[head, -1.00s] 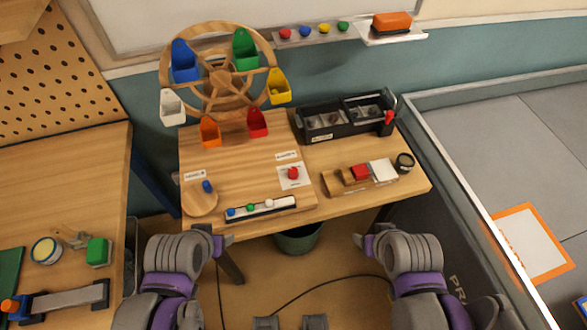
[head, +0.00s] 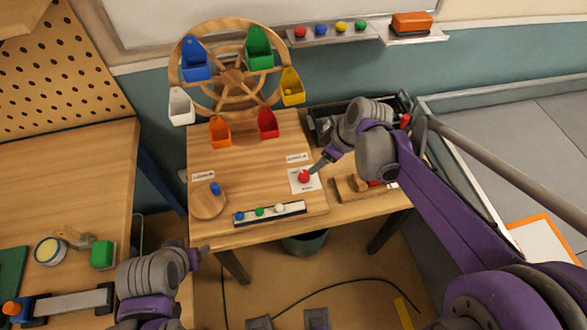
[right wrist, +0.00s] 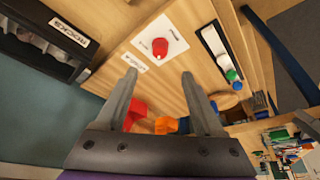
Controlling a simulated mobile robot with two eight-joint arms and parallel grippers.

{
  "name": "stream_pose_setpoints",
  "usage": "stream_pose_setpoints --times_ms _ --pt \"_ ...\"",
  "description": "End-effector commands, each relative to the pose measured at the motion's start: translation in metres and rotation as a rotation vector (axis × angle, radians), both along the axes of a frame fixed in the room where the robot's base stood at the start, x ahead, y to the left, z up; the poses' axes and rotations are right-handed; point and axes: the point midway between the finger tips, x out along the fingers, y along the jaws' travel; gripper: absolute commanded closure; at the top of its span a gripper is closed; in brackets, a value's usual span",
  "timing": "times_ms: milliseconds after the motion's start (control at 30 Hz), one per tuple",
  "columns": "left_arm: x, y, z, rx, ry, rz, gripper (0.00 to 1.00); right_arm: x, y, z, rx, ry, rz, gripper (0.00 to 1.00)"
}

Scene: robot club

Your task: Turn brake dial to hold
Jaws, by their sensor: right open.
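The red brake dial (head: 304,177) sits on a white labelled plate (head: 296,187) on the wooden board of the wheel stand. My right gripper (head: 315,167) reaches in from the right, its tips close to the dial's upper right side. In the right wrist view the red dial (right wrist: 160,46) lies just beyond and between the two spread, empty fingers (right wrist: 159,76). I cannot tell whether a finger touches it. The dial's lettering is too small to read. My left gripper (head: 203,250) is low, in front of the table; its opening is unclear.
The wheel with coloured buckets (head: 232,77) stands behind the dial. A wooden disc with a blue knob (head: 208,204) and a strip of coloured pegs (head: 268,213) lie in front. A black tray (head: 322,122) and a wooden block set (head: 349,190) are at the right, partly behind my arm.

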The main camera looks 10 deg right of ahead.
Motion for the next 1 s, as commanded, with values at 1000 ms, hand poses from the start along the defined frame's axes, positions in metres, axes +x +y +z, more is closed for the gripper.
stream_pose_setpoints --times_ms 1000 --pt "-0.003 0.0 -0.013 0.0 0.006 0.0 0.35 0.029 0.03 -0.1 0.0 -0.001 0.007 0.3"
